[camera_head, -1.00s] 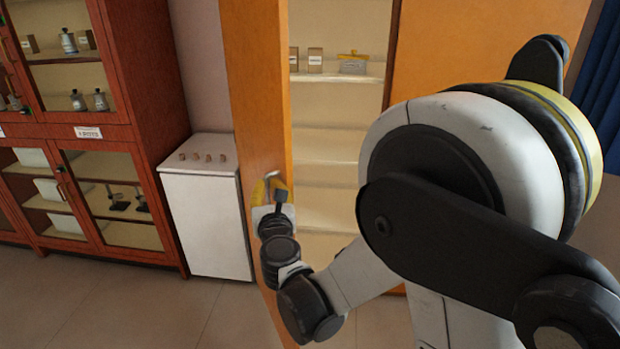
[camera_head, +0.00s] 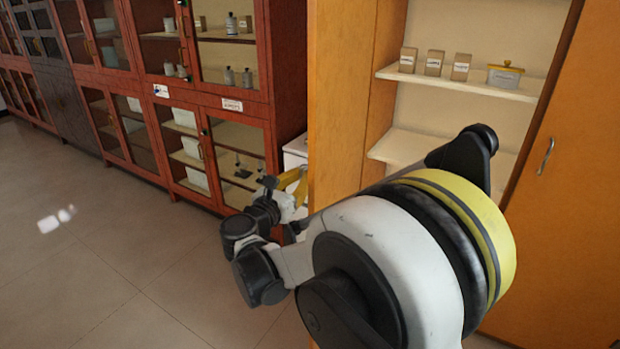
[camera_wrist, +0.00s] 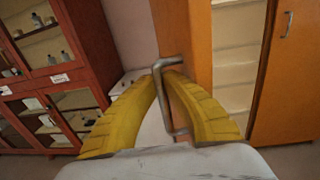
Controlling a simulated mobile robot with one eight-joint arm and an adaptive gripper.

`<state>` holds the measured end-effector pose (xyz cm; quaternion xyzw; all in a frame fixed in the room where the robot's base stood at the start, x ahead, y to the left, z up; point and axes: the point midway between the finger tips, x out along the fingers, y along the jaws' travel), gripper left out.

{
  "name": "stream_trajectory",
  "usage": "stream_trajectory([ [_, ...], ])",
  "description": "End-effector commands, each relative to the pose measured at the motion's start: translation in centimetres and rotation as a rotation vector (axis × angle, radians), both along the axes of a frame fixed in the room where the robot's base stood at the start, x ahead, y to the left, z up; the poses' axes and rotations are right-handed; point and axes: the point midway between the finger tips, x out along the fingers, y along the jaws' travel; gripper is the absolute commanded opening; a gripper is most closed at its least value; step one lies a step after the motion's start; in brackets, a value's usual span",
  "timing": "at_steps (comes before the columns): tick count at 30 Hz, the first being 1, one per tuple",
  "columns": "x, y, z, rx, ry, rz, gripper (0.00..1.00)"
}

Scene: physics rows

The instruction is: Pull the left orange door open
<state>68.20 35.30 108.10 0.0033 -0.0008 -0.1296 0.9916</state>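The left orange door (camera_head: 340,90) stands swung open, seen nearly edge-on in the head view, with the cabinet shelves showing to its right. In the wrist view the door (camera_wrist: 184,38) carries a grey metal bar handle (camera_wrist: 166,104). My gripper (camera_wrist: 163,74) has its yellow fingers on both sides of this handle, with the tips closed in around its bar near the upper end. In the head view my gripper (camera_head: 299,180) is at the door's left face, and the handle is hidden there.
The right orange door (camera_head: 560,190) is shut, with its own handle (camera_head: 545,156). Red glass-fronted cabinets (camera_head: 230,110) line the left wall, and a low white cabinet (camera_head: 295,152) stands behind the open door. Boxes and a yellow-lidded pot (camera_head: 505,75) sit on the shelf. The floor at left is clear.

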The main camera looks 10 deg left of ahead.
Motion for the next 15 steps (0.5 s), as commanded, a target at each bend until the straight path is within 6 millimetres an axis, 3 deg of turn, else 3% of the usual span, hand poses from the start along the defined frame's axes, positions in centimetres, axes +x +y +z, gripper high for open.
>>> stream_trajectory([
  [8, 0.08, -0.04, 0.03, 0.000, 0.000, 0.000, 0.00],
  [11, 0.09, -0.06, 0.03, 0.000, 0.000, -0.001, 0.32],
  [15, 0.07, -0.07, 0.03, 0.000, 0.000, 0.000, 0.32],
])
